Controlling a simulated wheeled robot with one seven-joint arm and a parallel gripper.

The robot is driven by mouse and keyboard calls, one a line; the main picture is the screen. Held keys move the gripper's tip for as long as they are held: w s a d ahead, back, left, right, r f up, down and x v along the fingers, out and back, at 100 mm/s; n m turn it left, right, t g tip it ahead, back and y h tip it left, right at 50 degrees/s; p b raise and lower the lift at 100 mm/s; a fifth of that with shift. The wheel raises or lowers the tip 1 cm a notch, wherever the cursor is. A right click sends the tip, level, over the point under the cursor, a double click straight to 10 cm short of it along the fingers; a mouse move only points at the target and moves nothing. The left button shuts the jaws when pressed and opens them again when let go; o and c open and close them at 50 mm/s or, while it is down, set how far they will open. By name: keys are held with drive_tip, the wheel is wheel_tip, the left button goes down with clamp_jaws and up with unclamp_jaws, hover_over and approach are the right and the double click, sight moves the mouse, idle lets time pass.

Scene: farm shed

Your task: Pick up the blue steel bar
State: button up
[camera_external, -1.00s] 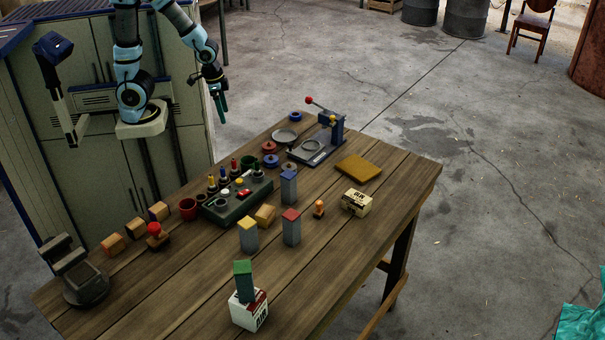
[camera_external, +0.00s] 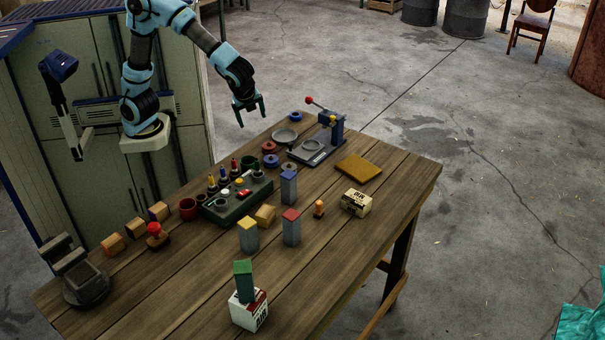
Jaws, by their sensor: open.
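The blue steel bar (camera_external: 289,189) is a grey upright block with a blue top. It stands on the wooden table near the middle, to the right of the dark green tray. My gripper (camera_external: 252,113) is open and empty. It hangs above and beyond the table's far edge, up and to the left of the bar, well apart from it.
Similar bars with a red top (camera_external: 291,227), a yellow top (camera_external: 248,234) and a green top (camera_external: 244,281) stand nearby. A press (camera_external: 322,145) stands behind the bar. A small box (camera_external: 356,202) lies to the right. The table's right end is clear.

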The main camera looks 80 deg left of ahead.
drive_tip(key=w+d+r+m+t+y+b, duration=0.15)
drive_tip(key=d+m+t+y+b, duration=0.35)
drive_tip(key=d, duration=0.7)
drive_tip(key=w+d+m+t+b, duration=0.1)
drive_tip(key=w+d+m+t, duration=0.15)
drive_tip(key=d+m, duration=0.7)
drive_tip(key=n, duration=0.2)
approach(286, 176)
drive_tip(key=shift+t, duration=0.25)
drive_tip(key=x, duration=0.3)
drive_tip(key=p+x, duration=0.1)
drive_tip(key=x, duration=0.1)
drive_tip(key=shift+w+a+f, duration=0.15)
drive_tip(key=shift+a+f, duration=0.1)
drive_tip(key=shift+f, duration=0.2)
drive_tip(key=p+x, duration=0.3)
drive_tip(key=x, duration=0.2)
drive_tip(key=shift+a+r, duration=0.15)
drive_tip(key=shift+w+a, duration=0.1)
drive_tip(key=shift+w, duration=0.05)
clamp_jaws()
